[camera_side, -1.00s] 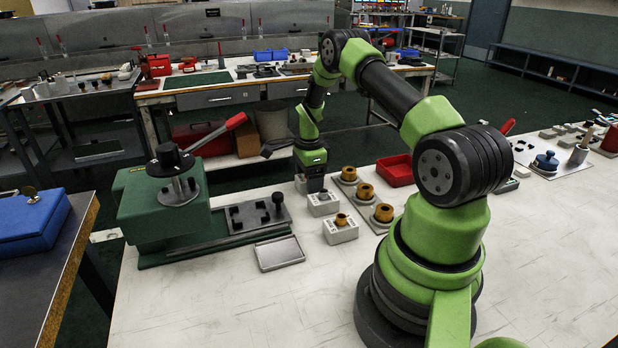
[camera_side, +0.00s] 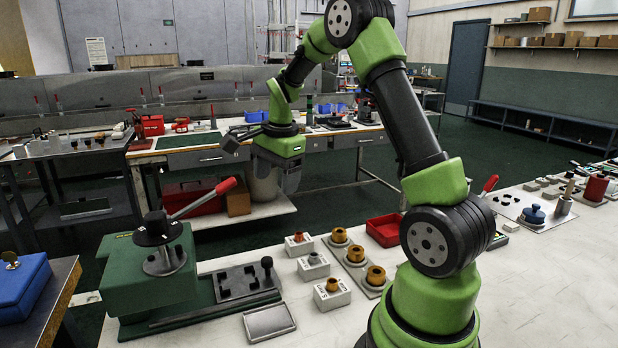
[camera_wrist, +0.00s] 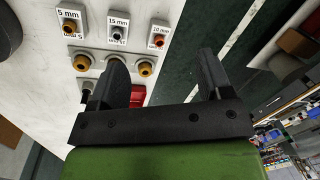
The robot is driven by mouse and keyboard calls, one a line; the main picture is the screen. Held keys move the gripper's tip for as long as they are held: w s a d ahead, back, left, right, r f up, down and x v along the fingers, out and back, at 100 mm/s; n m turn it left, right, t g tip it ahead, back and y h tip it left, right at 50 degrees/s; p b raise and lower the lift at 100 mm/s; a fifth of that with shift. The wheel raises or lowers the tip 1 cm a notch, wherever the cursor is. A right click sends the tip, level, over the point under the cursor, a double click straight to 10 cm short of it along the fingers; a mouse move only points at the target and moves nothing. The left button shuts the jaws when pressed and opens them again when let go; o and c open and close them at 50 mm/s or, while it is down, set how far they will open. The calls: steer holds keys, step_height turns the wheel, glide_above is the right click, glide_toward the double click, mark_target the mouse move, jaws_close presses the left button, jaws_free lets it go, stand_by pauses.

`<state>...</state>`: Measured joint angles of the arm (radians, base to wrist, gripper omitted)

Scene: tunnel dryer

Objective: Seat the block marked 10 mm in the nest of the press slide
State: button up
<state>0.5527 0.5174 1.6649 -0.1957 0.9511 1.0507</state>
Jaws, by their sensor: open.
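The holder labelled 10 mm (camera_wrist: 158,37), a pale block with a reddish piece in its top, is at the upper right in the wrist view. In the side view it is the farthest (camera_side: 297,246) of three pale holders in a row. My gripper (camera_side: 277,180) is open and empty, raised well above and beyond this row; its two dark fingers (camera_wrist: 161,68) stand apart in the wrist view. The green press (camera_side: 150,275) stands at left with its red lever raised. Its dark slide plate (camera_side: 237,284) carries small dark parts; I cannot make out the nest clearly.
The 15 mm holder (camera_wrist: 117,32) and 5 mm holder (camera_wrist: 71,24) stand beside the 10 mm one. Several brass-coloured rings (camera_side: 355,253) sit on a plate to their right. A red tray (camera_side: 384,231) lies behind. A shallow metal tray (camera_side: 269,322) lies in front of the press.

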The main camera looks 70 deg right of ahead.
steer(key=s+a+r+n+t, duration=0.2)
steer(key=s+a+r+n, duration=0.2)
steer(key=a, duration=0.4)
steer(key=s+a+r+n+t+y, duration=0.1)
steer(key=s+a+r+n+t, duration=0.1)
steer(key=s+a+r+n, duration=0.3)
steer(key=a+r+n, duration=0.2)
steer(key=a, duration=0.1)
steer(key=shift+s+a+r+n, duration=0.15)
steer(key=shift+a+r+n, duration=0.1)
steer(key=shift+n, duration=0.15)
steer(key=shift+o, duration=1.3)
steer(key=s+a+n+t+y, duration=0.1)
steer(key=s+a+n, duration=0.3)
steer(key=s+n, duration=0.1)
steer(key=shift+s+f+n, duration=0.2)
steer(key=shift+s+n, duration=0.1)
steer(key=shift+s, duration=0.4)
steer(key=shift+o, duration=0.9)
steer(key=shift+s+a, duration=0.1)
steer(key=shift+s, duration=0.05)
